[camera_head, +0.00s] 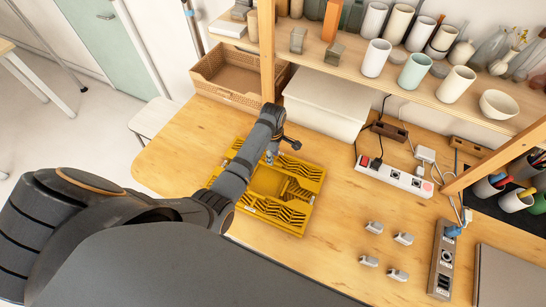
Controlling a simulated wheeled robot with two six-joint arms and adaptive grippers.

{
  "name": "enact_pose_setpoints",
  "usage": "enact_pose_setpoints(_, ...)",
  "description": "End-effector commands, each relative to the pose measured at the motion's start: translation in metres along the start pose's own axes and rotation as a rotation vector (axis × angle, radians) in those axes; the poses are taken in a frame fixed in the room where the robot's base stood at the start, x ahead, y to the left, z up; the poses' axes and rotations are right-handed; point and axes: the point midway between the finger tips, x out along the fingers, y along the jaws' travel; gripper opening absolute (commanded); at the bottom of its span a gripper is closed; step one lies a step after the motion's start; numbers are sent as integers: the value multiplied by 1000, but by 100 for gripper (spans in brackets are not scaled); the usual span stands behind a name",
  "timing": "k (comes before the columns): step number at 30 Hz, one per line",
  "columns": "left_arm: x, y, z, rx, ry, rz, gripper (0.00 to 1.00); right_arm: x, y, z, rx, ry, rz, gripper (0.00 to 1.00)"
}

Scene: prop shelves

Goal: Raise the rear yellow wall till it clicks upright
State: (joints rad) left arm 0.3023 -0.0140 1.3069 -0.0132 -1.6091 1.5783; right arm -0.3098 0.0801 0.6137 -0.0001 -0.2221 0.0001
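A yellow folding crate (267,181) lies low on the wooden table. Its slotted panels look folded down flat. The rear yellow wall (301,168) lies along the crate's far side and looks flat, not upright. A slotted front panel (277,211) lies along the near side. My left arm comes in from the left and crosses over the crate's left part, hiding some of it. My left gripper (271,156) points down over the crate's rear part, close to the rear wall. It is small and dark, so I cannot tell its opening or whether it touches the wall. My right gripper is not in view.
A white lidded box (325,103) and a brown basket (238,77) stand behind the crate. A shelf with cups (375,58) overhangs the rear. A power strip (394,178) and several small grey pieces (403,239) lie to the right.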

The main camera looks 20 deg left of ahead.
Motion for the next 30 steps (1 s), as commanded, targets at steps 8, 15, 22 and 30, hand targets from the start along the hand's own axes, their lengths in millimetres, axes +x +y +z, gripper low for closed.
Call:
enact_pose_setpoints(8, 26, 0, 0, 0, 0, 0, 32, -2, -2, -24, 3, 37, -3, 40)
enact_pose_setpoints(15, 27, 0, 0, 0, 0, 0, 31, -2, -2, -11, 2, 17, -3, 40)
enact_pose_setpoints(22, 27, 0, 0, 0, 0, 0, 0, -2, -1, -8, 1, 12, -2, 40)
enact_pose_setpoints(30, 27, 0, 0, 0, 0, 0, 0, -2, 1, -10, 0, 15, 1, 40)
